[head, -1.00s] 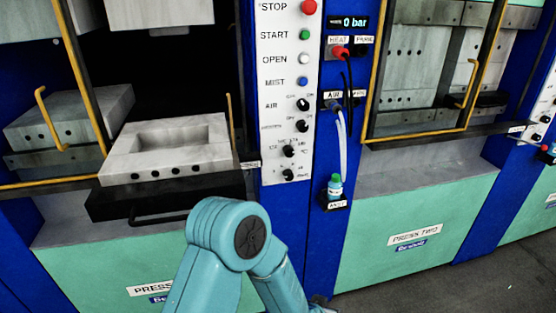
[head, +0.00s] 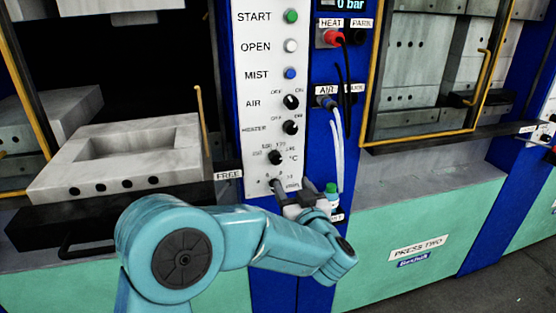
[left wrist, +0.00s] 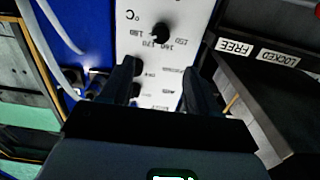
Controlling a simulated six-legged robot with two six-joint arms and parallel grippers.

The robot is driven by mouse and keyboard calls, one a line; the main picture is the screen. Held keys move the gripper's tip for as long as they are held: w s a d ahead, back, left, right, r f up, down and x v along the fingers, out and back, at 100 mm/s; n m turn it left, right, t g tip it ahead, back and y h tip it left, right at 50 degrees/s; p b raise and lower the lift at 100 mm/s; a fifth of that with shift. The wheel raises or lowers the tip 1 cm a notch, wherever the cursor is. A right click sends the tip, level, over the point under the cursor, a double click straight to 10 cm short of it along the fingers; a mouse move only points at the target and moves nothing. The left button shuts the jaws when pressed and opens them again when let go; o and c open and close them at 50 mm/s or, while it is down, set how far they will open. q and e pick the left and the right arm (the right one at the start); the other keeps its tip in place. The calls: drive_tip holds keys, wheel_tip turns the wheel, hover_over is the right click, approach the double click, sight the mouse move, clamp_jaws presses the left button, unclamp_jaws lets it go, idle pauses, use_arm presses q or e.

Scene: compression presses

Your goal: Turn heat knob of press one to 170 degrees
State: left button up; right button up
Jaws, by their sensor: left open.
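The heat knob (head: 276,157) of press one is a small black dial below the heater switch on the white control panel (head: 265,75), with a degree scale around it. It also shows in the left wrist view (left wrist: 160,32), where the picture is turned over and 150, 160 and 180 marks ring it. My left gripper (head: 290,194) is just below and right of the knob in the head view. In the left wrist view my left gripper (left wrist: 164,72) is open and empty, with the knob beyond the gap between its fingers. I cannot read the exact setting.
A lower dial (head: 274,184) sits beside my left fingertips. Cables and hoses (head: 341,115) hang right of the panel. A mould block (head: 120,160) rests on press one's tray at left.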

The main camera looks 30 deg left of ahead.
sight(277, 160)
use_arm(q)
drive_tip(key=p+x, duration=0.2)
drive_tip(key=x, duration=1)
drive_tip(key=shift+w+a, duration=0.1)
drive_tip(key=shift+a, duration=0.15)
drive_tip(key=shift+w+a+f, duration=0.15)
drive_tip(key=shift+w+a, duration=0.1)
drive_tip(key=shift+w, duration=0.25)
drive_tip(key=shift+s+a, duration=0.1)
drive_tip(key=c, duration=1)
drive_tip(key=shift+c, duration=0.2)
